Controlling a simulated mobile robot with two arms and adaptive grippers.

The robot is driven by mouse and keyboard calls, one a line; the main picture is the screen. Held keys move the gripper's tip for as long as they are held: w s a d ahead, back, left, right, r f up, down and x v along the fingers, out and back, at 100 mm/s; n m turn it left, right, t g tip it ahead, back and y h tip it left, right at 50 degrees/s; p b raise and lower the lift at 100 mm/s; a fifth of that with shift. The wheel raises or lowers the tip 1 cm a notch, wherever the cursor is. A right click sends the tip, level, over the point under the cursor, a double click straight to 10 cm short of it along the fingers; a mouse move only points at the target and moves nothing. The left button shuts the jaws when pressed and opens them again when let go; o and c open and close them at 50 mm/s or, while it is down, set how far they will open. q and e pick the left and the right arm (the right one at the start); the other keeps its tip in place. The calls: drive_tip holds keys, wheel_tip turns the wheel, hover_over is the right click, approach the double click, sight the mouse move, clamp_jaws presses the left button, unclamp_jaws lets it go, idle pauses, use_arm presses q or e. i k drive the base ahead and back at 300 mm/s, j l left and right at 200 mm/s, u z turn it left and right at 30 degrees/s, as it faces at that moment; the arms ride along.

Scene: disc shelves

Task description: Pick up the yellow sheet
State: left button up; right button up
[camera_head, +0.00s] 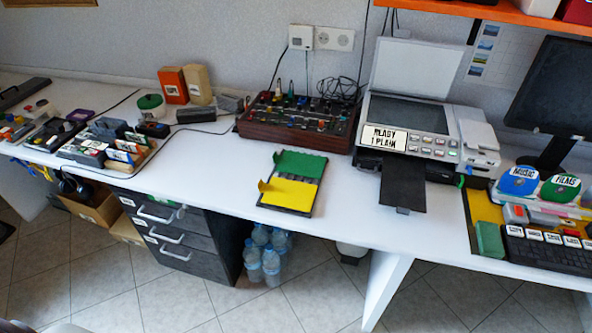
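A yellow sheet (288,193) lies on the front part of a small dark tray (271,208) in the middle of the white desk, near its front edge. A green sheet (300,164) lies behind it on the same tray. Each has a small tab at its left side. Neither of my grippers shows in the head view, and nothing touches the yellow sheet.
A printer (420,130) with its lid raised and a dark output tray (403,188) stands right of the sheets. A mixer-like box (300,122) is behind them. A yellow mat (482,211) lies at the right. The desk (215,165) is clear left of the sheets.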

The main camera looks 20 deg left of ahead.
sight(294, 195)
drive_tip(key=i+j+z, duration=0.1)
drive_tip(key=j+z, duration=0.2)
drive_tip(key=j, duration=0.35)
drive_tip(key=j+z, duration=0.3)
drive_tip(key=j, duration=0.3)
drive_tip(key=i, duration=0.05)
